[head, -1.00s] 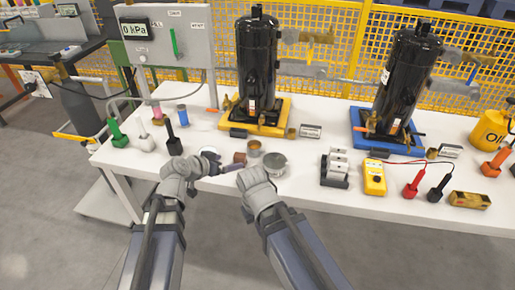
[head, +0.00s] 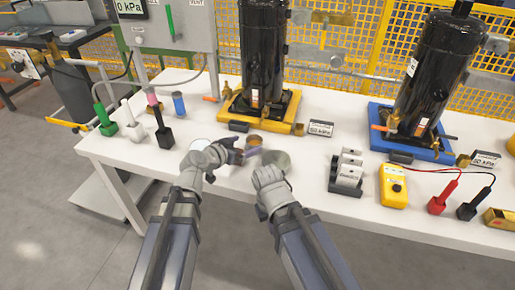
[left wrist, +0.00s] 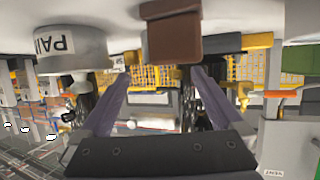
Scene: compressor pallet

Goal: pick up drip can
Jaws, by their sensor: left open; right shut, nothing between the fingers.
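A round grey can (head: 283,160) stands on the white table beyond my right gripper, partly covered by it. It also shows in the left wrist view (left wrist: 75,48), upside down, with a label I cannot fully read. An open copper-coloured cup (head: 254,140) stands just behind it to the left. I cannot tell for certain which is the drip can. My left gripper (head: 242,156) is open and empty beside these cups. In the wrist view a brown block (left wrist: 172,38) lies ahead, between its fingers (left wrist: 160,90). My right gripper (head: 265,176) is shut and empty at the table's front.
Black compressors stand on a yellow tray (head: 230,115) and a blue tray (head: 376,115) behind. A holder with white blocks (head: 346,175) and a yellow meter (head: 393,186) are to the right. Green, white and black bottle-like tools (head: 163,136) stand left. The front left table is clear.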

